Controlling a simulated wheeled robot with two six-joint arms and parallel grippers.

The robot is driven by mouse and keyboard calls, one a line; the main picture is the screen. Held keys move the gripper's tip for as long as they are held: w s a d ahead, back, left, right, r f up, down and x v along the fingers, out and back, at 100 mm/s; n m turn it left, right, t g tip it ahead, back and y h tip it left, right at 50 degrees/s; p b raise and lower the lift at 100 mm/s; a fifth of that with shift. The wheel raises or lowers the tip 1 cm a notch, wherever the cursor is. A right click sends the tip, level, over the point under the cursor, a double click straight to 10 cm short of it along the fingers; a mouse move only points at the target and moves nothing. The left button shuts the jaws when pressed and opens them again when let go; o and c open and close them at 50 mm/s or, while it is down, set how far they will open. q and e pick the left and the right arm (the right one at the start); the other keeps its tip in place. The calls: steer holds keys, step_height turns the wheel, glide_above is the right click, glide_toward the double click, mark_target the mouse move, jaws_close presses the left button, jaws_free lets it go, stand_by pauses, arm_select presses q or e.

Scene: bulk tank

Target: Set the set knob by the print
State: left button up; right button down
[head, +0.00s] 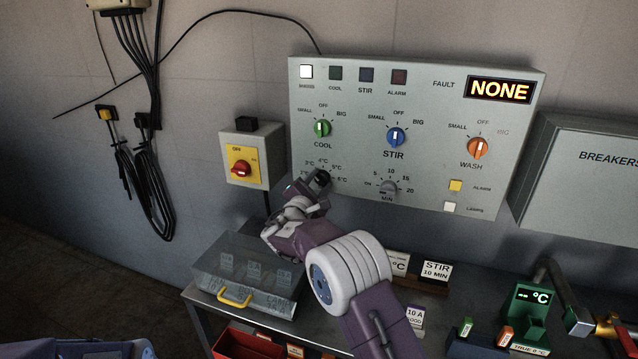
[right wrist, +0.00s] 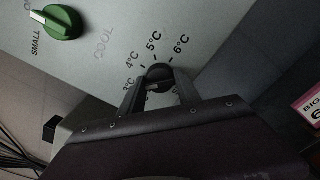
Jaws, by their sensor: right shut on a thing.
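The set knob (right wrist: 158,76) is a dark round knob low on the grey control panel (head: 440,100), under the green COOL knob (head: 322,128). Its printed scale with 3°C, 4°C, 5°C and 6°C marks shows around it in the right wrist view. My right gripper (head: 319,181) is shut on the set knob, with a finger on each side (right wrist: 160,92). The fingers cover part of the knob, and I cannot tell which mark it points to. A white card ending in °C (head: 398,263) stands below, partly hidden by my right arm. My left gripper is not in view.
A blue STIR knob (head: 396,137), orange WASH knob (head: 477,147) and grey minute knob (head: 388,188) share the panel. A red switch (head: 241,168) is at left. A STIR 10 MIN card (head: 436,272) and clear-lidded box (head: 245,275) stand below.

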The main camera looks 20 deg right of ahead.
steer(key=c, duration=0.9)
jaws_free()
